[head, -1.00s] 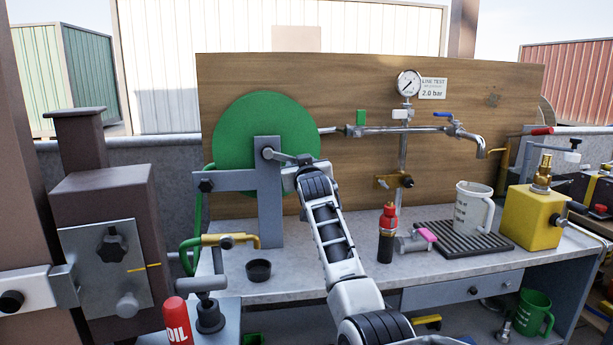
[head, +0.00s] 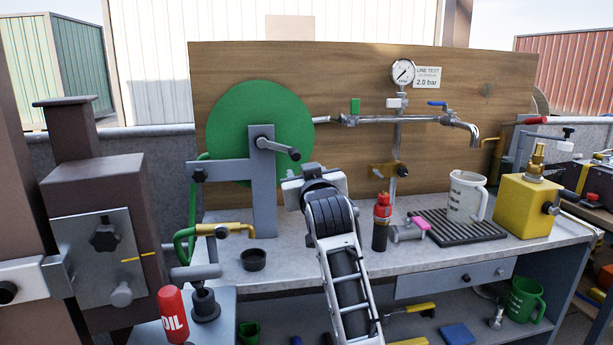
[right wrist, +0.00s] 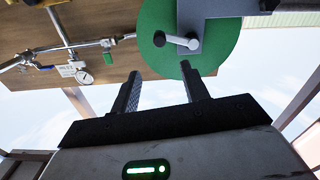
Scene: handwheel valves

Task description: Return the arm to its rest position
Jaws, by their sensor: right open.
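My right arm rises from the bottom middle of the head view. Its gripper (right wrist: 160,75) shows in the right wrist view with two dark fingers apart and nothing between them. The crank handle (head: 281,147) on the green disc (head: 235,120) stands free, apart from the gripper, up and left of my wrist in the head view. The same handle (right wrist: 178,41) and disc (right wrist: 225,45) lie beyond the fingertips in the right wrist view. In the head view the fingers are hidden behind the wrist. My left gripper is not in view.
The grey workbench (head: 290,262) holds a black cup (head: 253,259), a red-capped bottle (head: 382,222), a white jug (head: 466,197) and a yellow box (head: 527,207). A red oil bottle (head: 173,314) stands front left. Pipes and a gauge (head: 403,73) are on the wooden board (head: 330,75).

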